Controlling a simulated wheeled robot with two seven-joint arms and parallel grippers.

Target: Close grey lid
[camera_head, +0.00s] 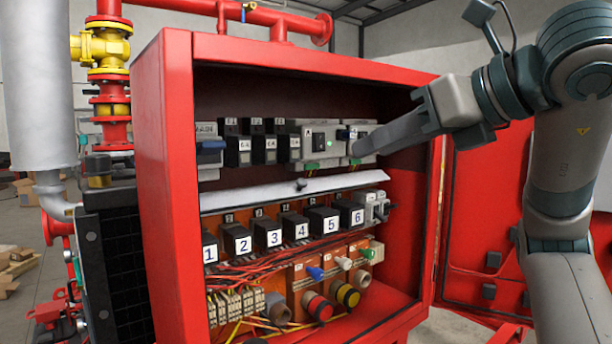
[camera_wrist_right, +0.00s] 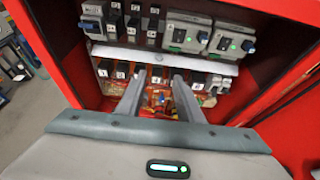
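The grey lid (camera_head: 255,194) is a long light-grey panel across the red cabinet, between the upper device row and the numbered relays. It sticks out like a shelf and stands open, with a small dark knob (camera_head: 301,184) near its middle. The relays below it are exposed. It also shows in the right wrist view as a pale strip (camera_wrist_right: 160,55). My right gripper (camera_head: 362,148) reaches in from the right, in front of the upper devices. In the right wrist view its two fingers (camera_wrist_right: 157,78) are apart with nothing between them, apparently clear of the lid. My left gripper is out of view.
The red cabinet (camera_head: 165,150) has side walls around the opening. Its red door (camera_head: 490,190) is swung open at the right, behind my arm. Numbered relays (camera_head: 273,232), wiring and colored connectors fill the lower part. Grey switch devices (camera_head: 318,142) sit above the lid.

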